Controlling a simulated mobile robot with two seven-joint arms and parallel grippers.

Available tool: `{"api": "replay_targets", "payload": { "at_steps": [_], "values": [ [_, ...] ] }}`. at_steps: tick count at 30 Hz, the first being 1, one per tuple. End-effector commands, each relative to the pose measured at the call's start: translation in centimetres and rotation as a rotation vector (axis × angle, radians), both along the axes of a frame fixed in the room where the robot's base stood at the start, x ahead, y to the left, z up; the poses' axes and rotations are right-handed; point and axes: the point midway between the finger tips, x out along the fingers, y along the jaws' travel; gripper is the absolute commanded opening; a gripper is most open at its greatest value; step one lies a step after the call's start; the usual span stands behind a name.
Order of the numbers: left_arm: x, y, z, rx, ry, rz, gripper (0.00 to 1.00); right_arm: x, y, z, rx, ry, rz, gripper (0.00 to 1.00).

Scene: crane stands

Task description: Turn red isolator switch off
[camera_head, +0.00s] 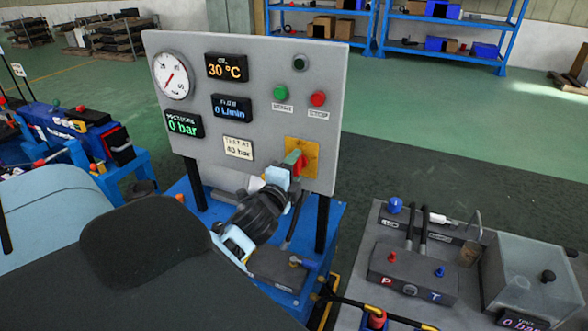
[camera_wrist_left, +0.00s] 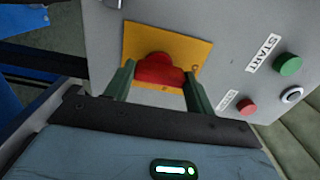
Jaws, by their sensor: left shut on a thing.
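The red isolator switch (camera_head: 300,165) sits on a yellow plate (camera_head: 314,151) at the lower right of the grey control panel (camera_head: 230,75). My left gripper (camera_head: 294,166) reaches up to the panel from below left. In the left wrist view the red switch (camera_wrist_left: 160,69) lies between the two green fingers, with the yellow plate (camera_wrist_left: 190,48) behind it. The left gripper (camera_wrist_left: 160,84) is shut on the switch knob, one finger at each side. The knob's exact angle is hard to read. My right gripper does not show.
A green START button (camera_head: 281,93) and a red button (camera_head: 318,99) sit above the switch. A dial gauge (camera_head: 171,76) and lit displays fill the panel's left. A hydraulic block (camera_head: 412,272) and clear tank (camera_head: 530,272) stand at right. Blue shelves (camera_head: 445,20) are far back.

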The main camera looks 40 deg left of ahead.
Motion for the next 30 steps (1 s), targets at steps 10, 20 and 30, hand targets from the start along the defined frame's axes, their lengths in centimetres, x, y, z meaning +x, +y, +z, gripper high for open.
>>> {"api": "replay_targets", "payload": {
  "at_steps": [10,20,30],
  "values": [
    [0.0,0.0,0.0,-0.002,0.000,0.000,0.76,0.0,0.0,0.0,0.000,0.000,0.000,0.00],
    [-0.6,-0.2,-0.2,-0.001,0.003,-0.001,0.76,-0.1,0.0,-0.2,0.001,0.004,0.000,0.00],
    [-5.2,-1.7,-0.3,-0.003,0.005,-0.001,0.76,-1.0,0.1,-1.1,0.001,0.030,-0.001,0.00]
  ]
}}
